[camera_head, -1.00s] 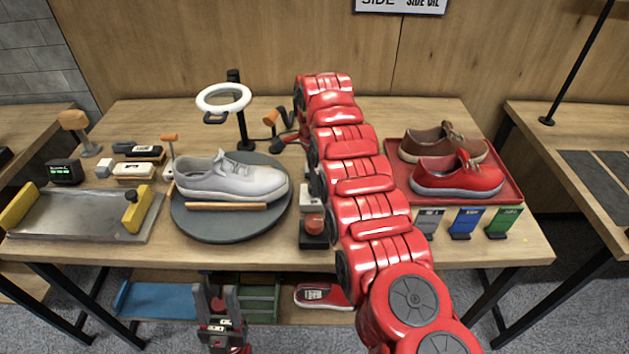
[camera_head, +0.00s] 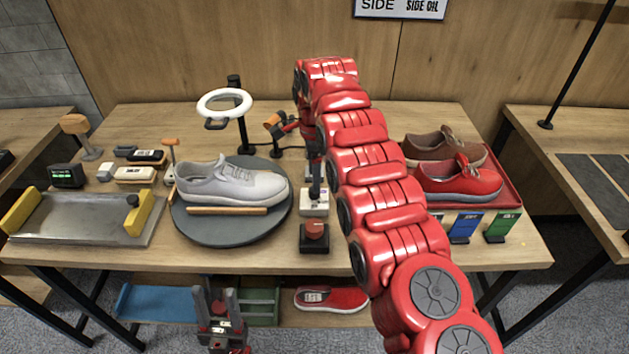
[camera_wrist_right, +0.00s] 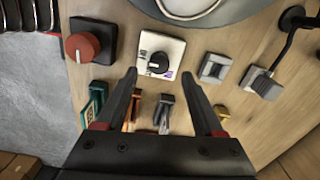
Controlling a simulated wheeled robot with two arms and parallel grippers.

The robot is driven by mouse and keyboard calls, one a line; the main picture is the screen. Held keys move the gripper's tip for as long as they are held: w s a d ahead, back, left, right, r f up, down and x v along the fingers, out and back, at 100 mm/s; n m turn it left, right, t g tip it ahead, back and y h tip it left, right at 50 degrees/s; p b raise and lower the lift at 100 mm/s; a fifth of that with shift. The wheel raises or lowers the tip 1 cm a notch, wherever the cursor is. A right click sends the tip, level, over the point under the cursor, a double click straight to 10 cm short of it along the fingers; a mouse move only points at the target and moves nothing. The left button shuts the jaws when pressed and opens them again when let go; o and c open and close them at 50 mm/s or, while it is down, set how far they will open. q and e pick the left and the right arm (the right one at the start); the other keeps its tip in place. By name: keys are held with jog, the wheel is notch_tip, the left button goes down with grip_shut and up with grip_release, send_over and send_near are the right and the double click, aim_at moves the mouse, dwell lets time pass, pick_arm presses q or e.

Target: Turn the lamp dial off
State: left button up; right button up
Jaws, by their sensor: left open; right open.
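The dial is a black knob (camera_wrist_right: 159,63) on a small white box (camera_wrist_right: 146,43), near the upper middle of the right wrist view. The white box also shows in the head view (camera_head: 314,206), right of the round turntable. My right gripper (camera_wrist_right: 158,75) is open and empty, its fingertips either side of the knob's near edge. Contact cannot be told. In the head view the red right arm hides part of it. The ring lamp (camera_head: 224,91) stands behind the turntable. My left gripper (camera_head: 219,312) is open and empty, low in front of the table.
A red knob on a black box (camera_head: 315,238) stands just in front of the white box. A grey sneaker (camera_head: 232,182) rests on the dark turntable (camera_head: 220,232). A red tray (camera_head: 505,200) with two shoes is at the right. A grey switch block (camera_wrist_right: 214,67) sits beside the dial box.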

notch_tip(320, 180, up, 13)
jog(key=p, duration=1.1)
jog(key=shift+s, duration=0.1)
